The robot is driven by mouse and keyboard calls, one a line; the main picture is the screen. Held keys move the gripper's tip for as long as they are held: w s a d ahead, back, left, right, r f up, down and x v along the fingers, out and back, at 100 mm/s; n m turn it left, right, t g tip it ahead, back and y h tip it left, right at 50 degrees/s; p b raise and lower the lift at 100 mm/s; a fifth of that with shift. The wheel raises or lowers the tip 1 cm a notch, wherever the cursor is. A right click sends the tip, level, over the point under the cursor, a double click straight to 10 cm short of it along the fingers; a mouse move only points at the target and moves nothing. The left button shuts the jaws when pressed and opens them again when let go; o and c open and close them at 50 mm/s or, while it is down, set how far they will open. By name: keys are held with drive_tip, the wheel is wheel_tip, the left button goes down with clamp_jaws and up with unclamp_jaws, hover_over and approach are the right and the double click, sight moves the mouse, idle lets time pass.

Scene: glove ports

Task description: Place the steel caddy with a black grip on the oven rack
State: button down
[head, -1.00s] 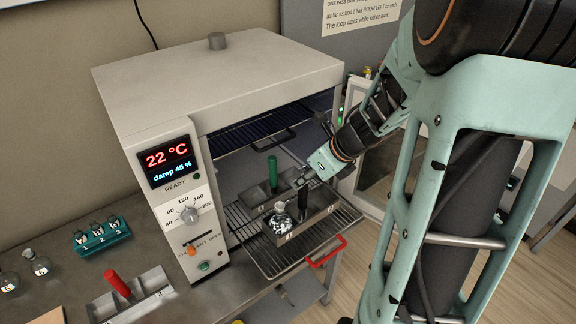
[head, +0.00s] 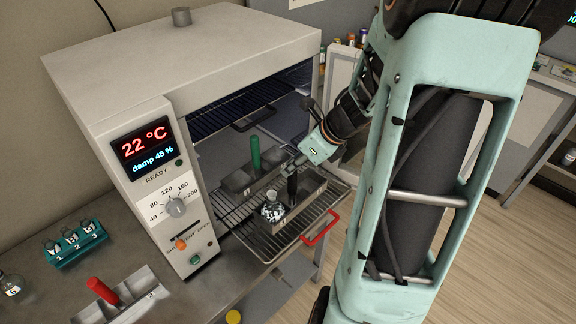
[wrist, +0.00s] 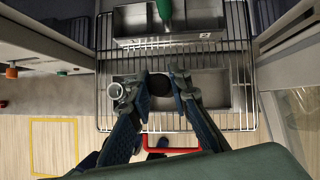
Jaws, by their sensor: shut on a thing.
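The steel caddy (head: 308,193) with an upright black grip (head: 292,188) is over the front part of the pulled-out oven rack (head: 331,215). It looks level and at rack height; I cannot tell whether its base fully touches the wires. A round flask (head: 273,211) with shiny contents sits in its left end. My gripper (head: 293,168) is shut on the black grip from above. In the wrist view my gripper (wrist: 160,86) closes around the dark grip top, with the caddy (wrist: 218,92) spreading to both sides and the rack (wrist: 246,112) beneath.
A second steel caddy with a green grip (head: 255,152) stands behind on the same rack. The oven (head: 110,75) walls flank the rack, and an upper rack is above. A red handle (head: 321,228) is at the rack's front. A red-grip caddy (head: 103,291) and teal vial holder (head: 75,246) stand on the bench.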

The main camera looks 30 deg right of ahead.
drive_tip(key=shift+f, duration=0.15)
drive_tip(key=c, duration=1.8)
unclamp_jaws()
drive_tip(key=shift+d+r, duration=0.1)
drive_tip(key=shift+r, duration=0.25)
drive_tip(key=v, duration=1.1)
drive_tip(key=shift+s+r+p, duration=0.25)
drive_tip(key=shift+p, duration=0.05)
drive_tip(key=shift+d, duration=0.1)
